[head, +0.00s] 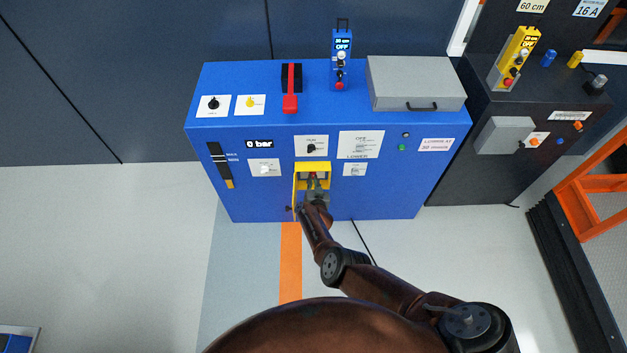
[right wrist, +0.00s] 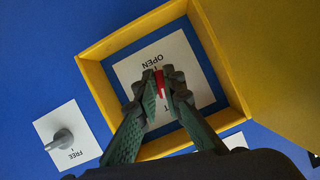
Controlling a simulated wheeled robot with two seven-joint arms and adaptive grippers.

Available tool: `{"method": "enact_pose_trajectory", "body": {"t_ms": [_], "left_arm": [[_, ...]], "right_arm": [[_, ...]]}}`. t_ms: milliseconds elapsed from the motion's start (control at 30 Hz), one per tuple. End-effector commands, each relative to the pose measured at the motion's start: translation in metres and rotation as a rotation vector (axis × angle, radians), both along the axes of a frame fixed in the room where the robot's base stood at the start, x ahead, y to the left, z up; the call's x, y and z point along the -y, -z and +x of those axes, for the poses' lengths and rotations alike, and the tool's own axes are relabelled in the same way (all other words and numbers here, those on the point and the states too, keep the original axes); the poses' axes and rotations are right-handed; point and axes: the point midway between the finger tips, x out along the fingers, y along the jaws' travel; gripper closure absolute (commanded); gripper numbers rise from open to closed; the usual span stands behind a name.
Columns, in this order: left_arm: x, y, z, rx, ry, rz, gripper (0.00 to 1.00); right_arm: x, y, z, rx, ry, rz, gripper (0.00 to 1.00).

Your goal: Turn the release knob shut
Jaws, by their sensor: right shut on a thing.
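The release knob is a small red handle (right wrist: 160,82) on a white plate (right wrist: 134,70) marked OPEN, which appears upside down in the right wrist view. It sits inside a yellow box (right wrist: 112,45) on the blue cabinet's front; the box (head: 314,166) also shows low on the cabinet in the head view. A yellow flap (right wrist: 270,60) stands open at the box's side. My right gripper (right wrist: 159,92) reaches into the box, its fingers closed on the red handle from both sides. The fingers hide part of the handle and plate. My left gripper is not in view.
The blue cabinet (head: 230,100) carries a red lever (head: 290,90), a grey lidded case (head: 415,82) and a display reading 0 bar (head: 259,143). A grey knob (right wrist: 62,139) marked FREE is beside the box.

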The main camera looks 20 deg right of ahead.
Motion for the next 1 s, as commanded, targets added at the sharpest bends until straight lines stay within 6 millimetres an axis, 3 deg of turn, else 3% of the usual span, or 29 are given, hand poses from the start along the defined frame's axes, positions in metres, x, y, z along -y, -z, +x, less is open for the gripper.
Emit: {"method": "enact_pose_trajectory", "body": {"t_ms": [400, 967, 1000], "left_arm": [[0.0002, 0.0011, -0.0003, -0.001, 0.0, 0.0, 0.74], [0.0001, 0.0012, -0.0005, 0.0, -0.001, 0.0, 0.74], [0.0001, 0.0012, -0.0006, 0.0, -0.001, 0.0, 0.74]], "right_arm": [[-0.0024, -0.0011, 0.0016, -0.054, -0.005, -0.193, 1.0], [-0.0017, -0.0026, 0.0023, -0.06, -0.006, -0.227, 1.0], [-0.0017, -0.0026, 0.0024, -0.06, -0.006, -0.227, 0.9]]}}
